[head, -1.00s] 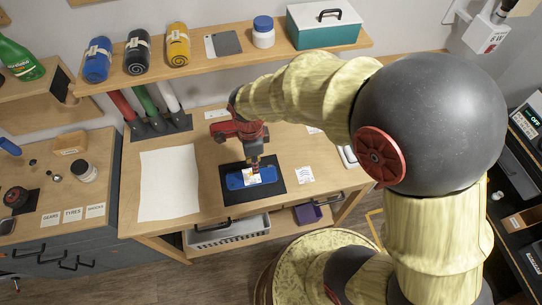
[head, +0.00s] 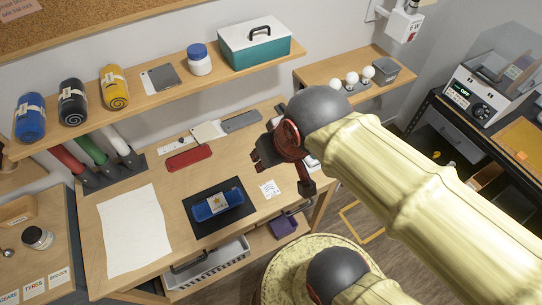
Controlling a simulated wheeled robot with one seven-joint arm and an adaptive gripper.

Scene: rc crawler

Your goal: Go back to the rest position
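My arm reaches in from the right, and my gripper (head: 306,187) hangs beyond the right part of the wooden desk's back area in the picture. Its red and dark body shows, but its fingers are partly turned away, so I cannot tell whether they are open or shut. I see nothing held in it. A blue car-body-like piece (head: 232,198) with a star label lies on a black mat (head: 200,231) on the desk (head: 178,240). My gripper is apart from it, up and to the right.
A white sheet (head: 134,232) lies left of the mat. A red flat piece (head: 189,158) lies behind it. A shelf (head: 150,101) above holds rolled cloths, a white jar (head: 199,64) and a teal box (head: 255,47). A white basket (head: 212,265) sits below the desk.

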